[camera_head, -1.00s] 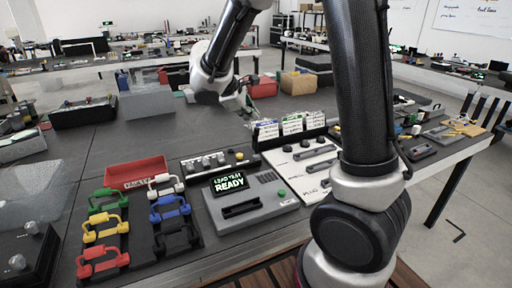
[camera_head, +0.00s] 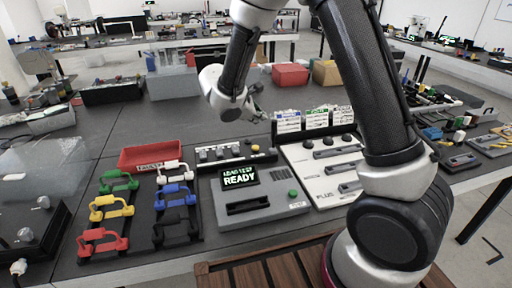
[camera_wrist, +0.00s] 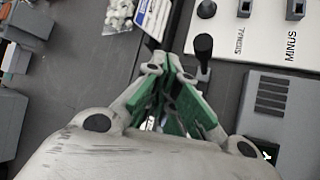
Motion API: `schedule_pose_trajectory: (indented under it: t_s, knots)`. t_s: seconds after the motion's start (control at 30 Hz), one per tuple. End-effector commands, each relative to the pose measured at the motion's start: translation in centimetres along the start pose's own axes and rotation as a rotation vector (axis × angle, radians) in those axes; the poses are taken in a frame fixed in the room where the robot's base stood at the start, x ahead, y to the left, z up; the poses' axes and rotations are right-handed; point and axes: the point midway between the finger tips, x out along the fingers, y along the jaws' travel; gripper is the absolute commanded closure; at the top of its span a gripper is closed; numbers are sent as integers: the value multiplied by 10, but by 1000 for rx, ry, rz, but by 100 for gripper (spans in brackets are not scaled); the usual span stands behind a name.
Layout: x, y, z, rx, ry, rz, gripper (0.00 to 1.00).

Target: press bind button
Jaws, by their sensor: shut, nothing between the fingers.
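No label reading "bind" is legible in either view. A grey tester box (camera_head: 262,196) has a lit screen reading "LEAD TEST READY" (camera_head: 240,178) and a round green button (camera_head: 292,193). Behind it, a dark control box (camera_head: 222,158) carries several light knobs and a small yellow button (camera_head: 256,148). My gripper (camera_head: 258,112) is above the table behind these boxes, partly hidden by my wrist. In the wrist view my gripper (camera_wrist: 170,65) has its green-padded fingers shut and empty, near a black knob-topped post (camera_wrist: 203,48).
A white panel (camera_head: 312,180) with slots stands right of the tester, with labelled cards (camera_head: 316,119) behind it. Dark table is clear behind the red bin.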

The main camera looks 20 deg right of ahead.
Motion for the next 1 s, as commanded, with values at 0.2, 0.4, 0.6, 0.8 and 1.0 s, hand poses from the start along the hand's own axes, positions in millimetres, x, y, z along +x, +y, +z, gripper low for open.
schedule_pose_trajectory:
  t_s: [0.2, 0.4, 0.6, 0.8, 1.0]
  knots:
    - [20, -15, -13, -5, -2, -3, 100]
    - [39, -30, -28, -4, -1, -3, 100]
    - [52, -38, -37, -2, -2, -1, 100]
    - [57, -42, -41, 0, -1, -1, 100]
    - [57, -42, -41, 0, 0, -1, 100]
